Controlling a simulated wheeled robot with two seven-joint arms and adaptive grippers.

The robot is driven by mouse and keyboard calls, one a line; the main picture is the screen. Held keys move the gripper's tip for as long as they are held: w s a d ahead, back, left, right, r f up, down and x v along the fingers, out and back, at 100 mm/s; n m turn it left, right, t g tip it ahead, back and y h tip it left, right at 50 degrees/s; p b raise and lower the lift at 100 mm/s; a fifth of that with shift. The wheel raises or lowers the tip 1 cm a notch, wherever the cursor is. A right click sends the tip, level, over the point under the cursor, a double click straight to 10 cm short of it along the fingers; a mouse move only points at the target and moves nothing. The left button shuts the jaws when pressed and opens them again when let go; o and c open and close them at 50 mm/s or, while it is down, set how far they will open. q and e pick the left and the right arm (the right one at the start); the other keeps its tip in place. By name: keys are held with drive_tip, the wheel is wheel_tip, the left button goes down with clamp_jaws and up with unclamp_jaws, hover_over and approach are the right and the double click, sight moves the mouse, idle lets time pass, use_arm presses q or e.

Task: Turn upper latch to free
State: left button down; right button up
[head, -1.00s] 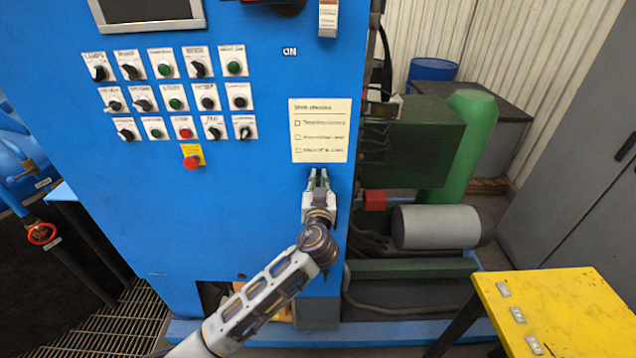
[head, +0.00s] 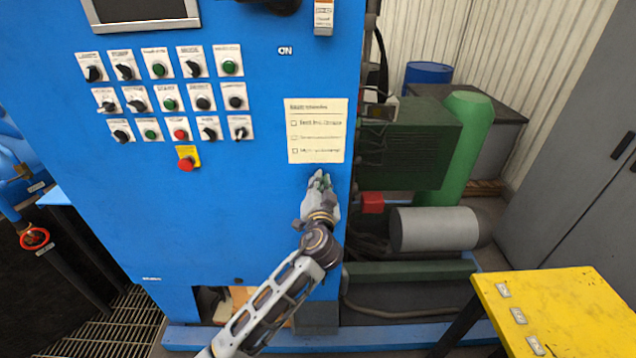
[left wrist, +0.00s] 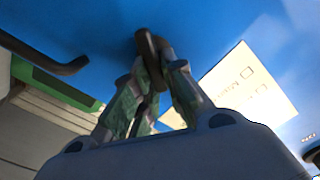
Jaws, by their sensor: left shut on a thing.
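My left gripper (head: 319,180) is at the lower right of the blue cabinet front, just below the paper checklist. In the left wrist view its fingers (left wrist: 152,85) are shut on a dark, bar-shaped latch handle (left wrist: 147,48) standing out from the blue panel. I take this handle for the upper latch. In the head view the gripper hides it. A second dark bent handle (left wrist: 45,60) shows at the left of the wrist view, apart from the fingers; I cannot tell whether it is another latch. My right gripper is in neither view.
The blue cabinet (head: 230,225) carries rows of switches and a red stop button (head: 187,164). The checklist (head: 316,131) is above my gripper. Green machinery (head: 415,150) and a grey cylinder (head: 433,229) stand to the right. A yellow table (head: 570,310) is at the lower right.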

use_arm(q)
drive_tip(key=m, duration=0.1)
drive_tip(key=m+p, duration=0.1)
drive_tip(key=m, duration=0.3)
drive_tip(key=shift+d+f, duration=0.25)
drive_tip(key=shift+d, duration=0.1)
drive_tip(key=m+p, duration=0.1)
drive_tip(key=m, duration=0.2)
drive_tip(key=f+m+p, duration=0.1)
drive_tip(key=m, duration=0.2)
drive_tip(key=shift+d+f+p, duration=0.1)
drive_tip(key=shift+d+p, duration=0.05)
drive_tip(key=shift+p, duration=0.25)
drive_tip(key=shift+f, duration=0.1)
drive_tip(key=c, duration=1.5)
unclamp_jaws()
